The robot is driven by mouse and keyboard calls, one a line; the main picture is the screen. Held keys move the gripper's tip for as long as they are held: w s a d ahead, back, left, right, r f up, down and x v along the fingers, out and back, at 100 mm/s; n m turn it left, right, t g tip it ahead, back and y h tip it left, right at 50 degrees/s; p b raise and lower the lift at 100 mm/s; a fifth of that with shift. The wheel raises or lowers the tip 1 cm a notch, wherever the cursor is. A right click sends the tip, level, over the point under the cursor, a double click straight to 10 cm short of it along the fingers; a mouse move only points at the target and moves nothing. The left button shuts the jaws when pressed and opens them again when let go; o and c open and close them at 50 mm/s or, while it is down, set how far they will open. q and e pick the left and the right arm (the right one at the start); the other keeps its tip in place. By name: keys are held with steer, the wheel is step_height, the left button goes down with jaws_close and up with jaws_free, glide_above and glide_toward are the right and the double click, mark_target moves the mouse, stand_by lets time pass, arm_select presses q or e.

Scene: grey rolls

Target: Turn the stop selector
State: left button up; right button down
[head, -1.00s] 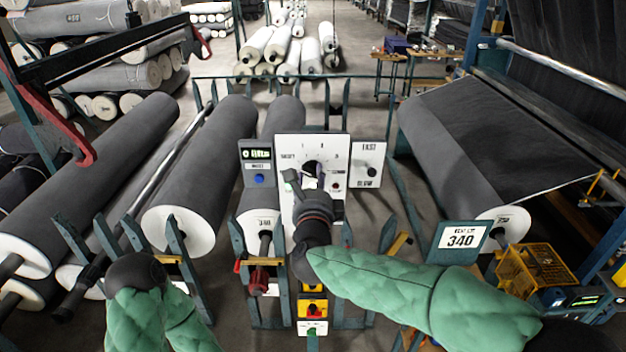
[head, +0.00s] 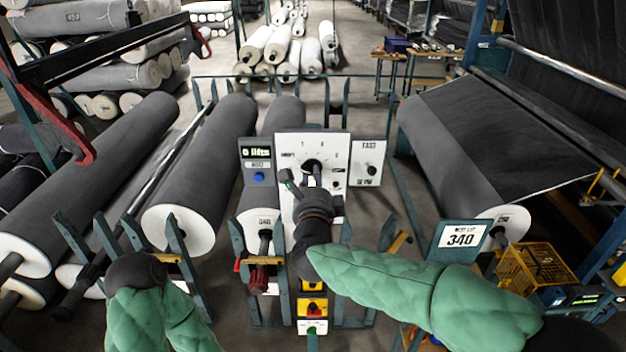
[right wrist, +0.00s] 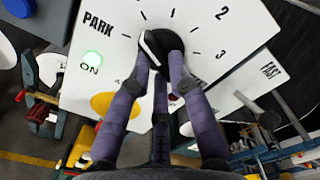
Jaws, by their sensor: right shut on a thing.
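The stop selector (right wrist: 152,50) is a black knob with a white line on a white panel (right wrist: 245,20) marked PARK, 2 and 3. In the right wrist view the knob's line end points up and left, towards the side of PARK; the exact mark is hard to tell. My right gripper (right wrist: 160,75) has its purple fingers shut on the knob, covering part of it. In the head view the right gripper (head: 312,190) stands in front of the panel's dial. My left arm shows at lower left, but its gripper is not in view.
A green ON lamp (right wrist: 92,59) and a yellow button (right wrist: 112,104) sit on the panel near the fingers. A smaller FAST/SLOW knob (head: 370,169) is at right, a display box (head: 257,153) at left. Grey rolls (head: 205,155) flank the panel.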

steer(key=shift+d+n+p, duration=0.1)
steer(key=shift+n+p, duration=0.2)
steer(key=shift+n, duration=3)
steer(key=c, duration=1.1)
jaws_free()
steer(key=shift+c, duration=0.2)
steer(key=shift+r, duration=0.1)
steer(key=s, duration=1.2)
